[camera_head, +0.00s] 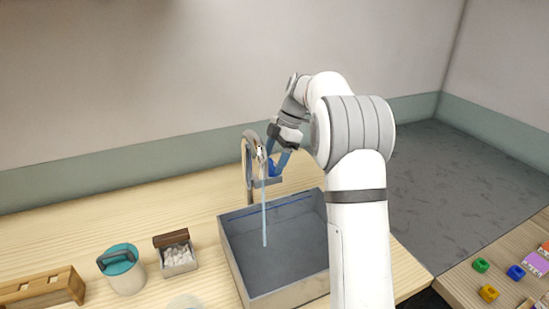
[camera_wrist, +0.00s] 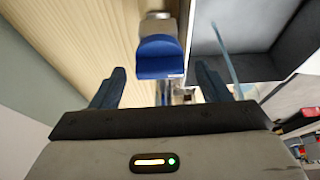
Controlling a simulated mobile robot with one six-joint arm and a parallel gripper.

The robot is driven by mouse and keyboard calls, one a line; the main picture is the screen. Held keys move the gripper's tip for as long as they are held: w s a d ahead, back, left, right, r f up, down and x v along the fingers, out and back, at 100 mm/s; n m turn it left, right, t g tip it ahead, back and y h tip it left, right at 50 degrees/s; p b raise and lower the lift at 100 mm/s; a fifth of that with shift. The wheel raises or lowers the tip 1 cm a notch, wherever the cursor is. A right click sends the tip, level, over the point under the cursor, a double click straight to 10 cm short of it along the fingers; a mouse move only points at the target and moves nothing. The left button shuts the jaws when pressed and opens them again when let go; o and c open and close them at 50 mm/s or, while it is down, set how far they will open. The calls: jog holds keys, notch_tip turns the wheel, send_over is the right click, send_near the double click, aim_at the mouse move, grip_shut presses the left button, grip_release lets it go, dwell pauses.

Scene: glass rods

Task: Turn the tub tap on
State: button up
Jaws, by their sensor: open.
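The grey tub (camera_head: 308,283) stands on the wooden counter, with a curved metal tap (camera_head: 248,165) at its back left. A thin pale blue stream (camera_head: 264,220) runs from the spout down into the tub; it also shows in the wrist view (camera_wrist: 228,58). The tap's blue handle (camera_wrist: 158,58) lies ahead of my gripper (camera_wrist: 160,72), between the lines of its two fingers, with a gap visible on each side. In the head view my open gripper (camera_head: 277,163) is beside the tap, and my arm hides part of the tub.
Several coloured blocks (camera_head: 489,293) lie on a surface at the lower right. The wall is close behind the tap.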

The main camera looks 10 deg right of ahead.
jog(key=v, duration=0.7)
jog(key=shift+d+r, duration=0.2)
jog(key=shift+r, duration=0.15)
jog(key=s+a+m+t+h, duration=0.25)
jog(key=s+m, duration=0.75)
jog(key=s, duration=0.6)
jog(key=s+f+m+h, duration=0.1)
jog(key=s+f+m, duration=0.3)
jog(key=s, duration=0.5)
jog(key=s+f+m+t+h, duration=0.1)
jog(key=s+f+m, duration=0.4)
jog(key=s, duration=0.5)
jog(key=shift+a+m, duration=0.4)
jog(key=shift+m, duration=0.3)
